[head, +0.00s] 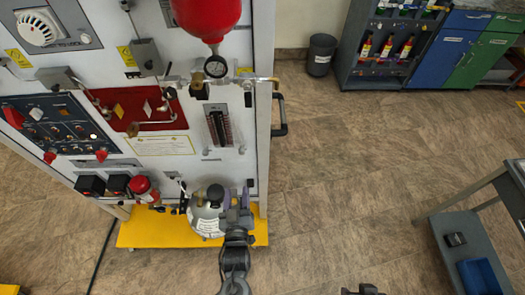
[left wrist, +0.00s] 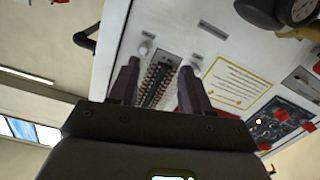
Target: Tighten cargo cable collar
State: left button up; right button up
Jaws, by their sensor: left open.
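My left gripper (head: 237,195) is open and empty in front of the lower right of the white trainer panel (head: 190,70). In the left wrist view its two dark fingers (left wrist: 160,68) stand apart, with a black and red strip of the panel between them in the picture. I cannot clearly make out the cargo cable collar. Dark fittings with short cables (head: 178,198) sit low on the panel, left of my left gripper. Part of my right gripper (head: 362,290) shows at the bottom edge, too cut off to judge its jaws.
A steel cylinder (head: 205,222) stands on the yellow base (head: 165,232) beside my left gripper, partly hidden by it. A black handle (head: 281,115) juts from the panel's right side. A grey cart (head: 463,235) stands at right. The floor between is clear.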

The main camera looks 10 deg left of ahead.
aim_at(242, 154)
pick_arm(q)
jog(key=shift+t, duration=0.4)
jog(key=w+r, duration=0.1)
jog(key=w, duration=0.3)
jog(key=w+a, duration=0.1)
jog(key=w, duration=0.3)
jog(key=w+r+b, duration=0.1)
jog(key=w, duration=0.3)
jog(key=shift+w+a+r, duration=0.2)
jog(key=shift+a+r, duration=0.15)
jog(key=shift+c, duration=0.5)
grip_shut()
